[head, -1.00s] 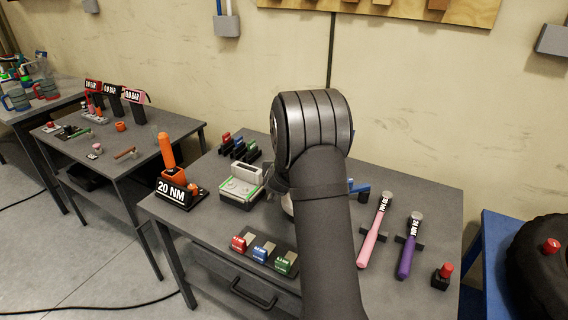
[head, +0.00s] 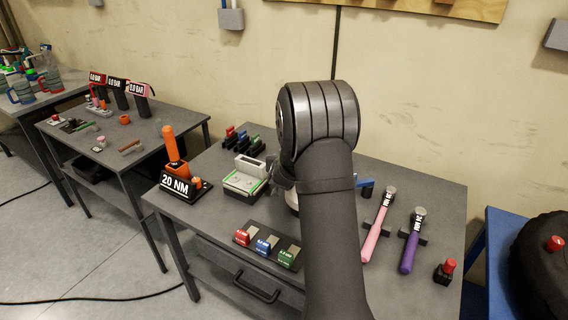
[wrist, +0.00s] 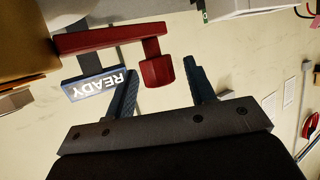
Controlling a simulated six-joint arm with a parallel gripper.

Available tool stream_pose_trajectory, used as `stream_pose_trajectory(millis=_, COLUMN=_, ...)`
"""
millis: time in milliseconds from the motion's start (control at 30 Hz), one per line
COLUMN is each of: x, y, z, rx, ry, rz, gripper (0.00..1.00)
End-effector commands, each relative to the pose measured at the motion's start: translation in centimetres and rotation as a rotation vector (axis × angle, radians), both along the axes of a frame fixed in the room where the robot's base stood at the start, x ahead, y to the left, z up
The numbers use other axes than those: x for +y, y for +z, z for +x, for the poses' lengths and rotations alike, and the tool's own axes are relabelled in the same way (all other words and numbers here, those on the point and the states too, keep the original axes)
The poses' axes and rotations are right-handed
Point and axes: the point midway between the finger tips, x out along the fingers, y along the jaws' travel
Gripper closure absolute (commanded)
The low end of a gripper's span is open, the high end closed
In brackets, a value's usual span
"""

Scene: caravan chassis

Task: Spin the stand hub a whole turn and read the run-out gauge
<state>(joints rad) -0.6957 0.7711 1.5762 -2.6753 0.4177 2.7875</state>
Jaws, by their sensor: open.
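My gripper (wrist: 161,72) is open in the wrist view, with its two dark fingers apart. A red block on a red bracket (wrist: 105,40) shows between and beyond the fingertips; I cannot tell whether they touch it. A small sign reading "READY" (wrist: 96,86), upside down, is beside the left finger. I cannot tell whether it belongs to the run-out gauge. In the head view my arm hides my gripper and the middle of the bench (head: 205,215). The stand hub cannot be made out; only a pale round edge (head: 291,199) and a blue part (head: 365,185) show beside my arm.
A 20 NM block with an orange handle (head: 172,145) and a green-and-white device (head: 243,182) stand left. Small coloured blocks (head: 265,246) lie in front. Pink (head: 378,228) and purple (head: 411,245) tools lie right. A black tyre (head: 540,265) is at far right.

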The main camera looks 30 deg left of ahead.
Motion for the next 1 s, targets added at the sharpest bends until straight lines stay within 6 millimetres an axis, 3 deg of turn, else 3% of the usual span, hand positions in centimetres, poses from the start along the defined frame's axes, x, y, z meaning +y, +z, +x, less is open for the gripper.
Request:
stream_pose_trajectory(millis=700, x=-5.8, y=5.1, z=-10.7, rx=-0.001, ry=0.001, rz=0.002, gripper=0.50)
stream_pose_trajectory(millis=1000, x=-7.2, y=6.3, z=-13.4, rx=-0.001, ry=0.001, rz=0.001, gripper=0.50)
